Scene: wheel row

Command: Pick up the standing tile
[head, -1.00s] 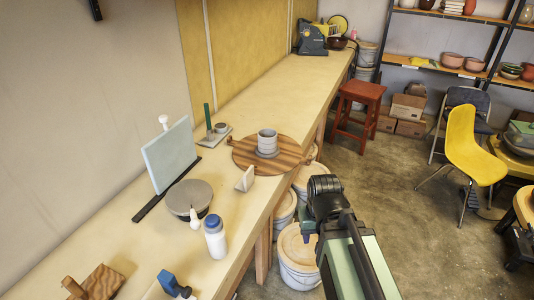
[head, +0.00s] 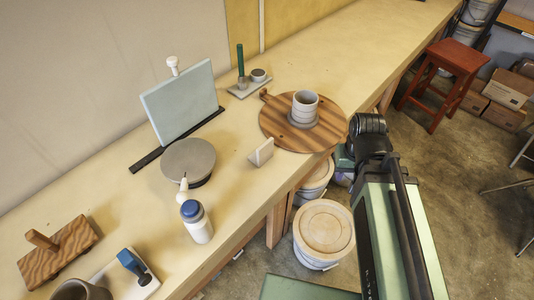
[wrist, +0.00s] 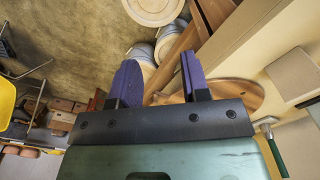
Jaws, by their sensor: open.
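A large pale blue-green tile (head: 180,102) stands upright, leaning slightly, in a black strip holder (head: 150,156) on the bench near the wall. A small cream tile-like piece (head: 262,152) also stands on edge, nearer the front, left of the round wooden board. My gripper (wrist: 158,62) shows two purple fingers, spread apart with nothing between them. It is out past the bench's front edge, apart from both pieces. In the head view my own arm hides most of it. A flat beige square (wrist: 293,73) at the wrist view's right cannot be identified surely.
A grey cup (head: 305,105) stands on the round wooden board (head: 275,122). A grey disc (head: 188,158), a blue-capped bottle (head: 196,222) and a green upright stick (head: 241,62) stand around the large tile. Lidded buckets (head: 324,230) stand below the bench edge. The far bench is clear.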

